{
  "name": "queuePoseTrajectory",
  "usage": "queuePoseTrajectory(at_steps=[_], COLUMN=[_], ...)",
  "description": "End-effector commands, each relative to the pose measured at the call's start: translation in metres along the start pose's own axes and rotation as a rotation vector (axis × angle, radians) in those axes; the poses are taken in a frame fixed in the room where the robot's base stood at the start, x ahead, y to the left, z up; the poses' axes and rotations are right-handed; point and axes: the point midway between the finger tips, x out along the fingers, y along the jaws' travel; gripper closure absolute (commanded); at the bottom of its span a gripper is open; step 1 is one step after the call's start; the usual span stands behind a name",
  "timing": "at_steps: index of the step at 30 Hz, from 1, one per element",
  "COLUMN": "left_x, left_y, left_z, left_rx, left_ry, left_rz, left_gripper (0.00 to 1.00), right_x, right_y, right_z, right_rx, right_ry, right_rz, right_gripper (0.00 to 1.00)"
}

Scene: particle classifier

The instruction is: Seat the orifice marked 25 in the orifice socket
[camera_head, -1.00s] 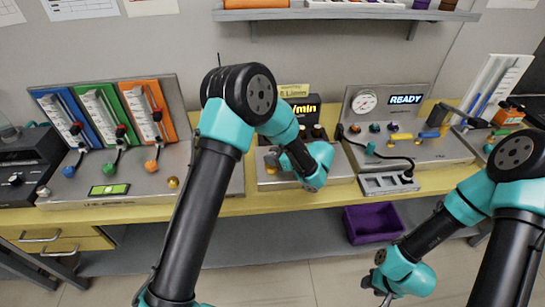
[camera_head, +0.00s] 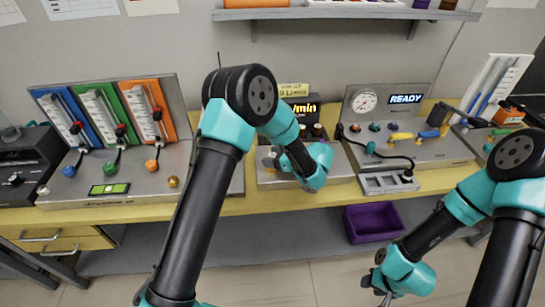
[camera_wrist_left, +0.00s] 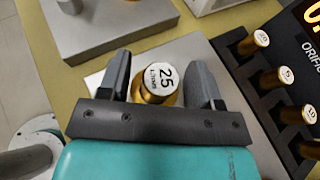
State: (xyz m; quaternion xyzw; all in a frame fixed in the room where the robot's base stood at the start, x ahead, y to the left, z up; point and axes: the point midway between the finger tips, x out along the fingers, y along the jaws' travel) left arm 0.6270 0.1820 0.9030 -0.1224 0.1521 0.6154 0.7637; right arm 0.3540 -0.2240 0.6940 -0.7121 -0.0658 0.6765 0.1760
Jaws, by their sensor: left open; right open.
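The brass orifice marked 25 (camera_wrist_left: 160,82) stands between the fingers of my left gripper (camera_wrist_left: 166,75) in the left wrist view, its white labelled top facing the camera. The fingers are open, one on each side, with a visible gap at the right finger. The orifice is over a light metal plate (camera_wrist_left: 95,82); its lower end and the socket are hidden, so I cannot tell how deep it sits. In the head view my left gripper (camera_head: 276,161) is low over the middle unit, partly hidden by its wrist. My right gripper (camera_head: 382,294) is open and empty in front of the bench.
Other brass orifices, one marked 5 (camera_wrist_left: 286,74), stand in a dark rack beside the left gripper. The flowmeter panel (camera_head: 120,191) is to the left, and the gauge panel (camera_head: 430,150) to the right. A purple bin (camera_head: 374,222) sits below the yellow bench (camera_head: 235,207).

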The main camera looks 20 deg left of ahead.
Motion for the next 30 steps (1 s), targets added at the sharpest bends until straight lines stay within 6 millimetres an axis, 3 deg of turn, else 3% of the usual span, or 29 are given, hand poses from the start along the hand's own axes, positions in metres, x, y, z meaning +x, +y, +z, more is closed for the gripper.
queuePoseTrajectory(at_steps=[8, 22, 30], left_x=[-0.021, -0.104, -0.121], left_y=[-0.001, 0.0, 0.0], left_z=[0.003, 0.002, 0.003], left_rx=[-0.001, -0.001, 0.0], left_ry=[-0.001, 0.0, 0.0], left_rz=[-0.003, -0.003, -0.001], left_gripper=[0.41, 0.41, 0.41], right_x=[0.0, 0.0, 0.0], right_y=[0.0, 0.0, 0.0], right_z=[0.0, 0.0, 0.0], right_rx=[0.0, 0.0, 0.0], right_ry=[0.0, 0.0, 0.0], right_rz=[0.0, 0.0, 0.0], right_gripper=[0.57, 0.57, 0.57])
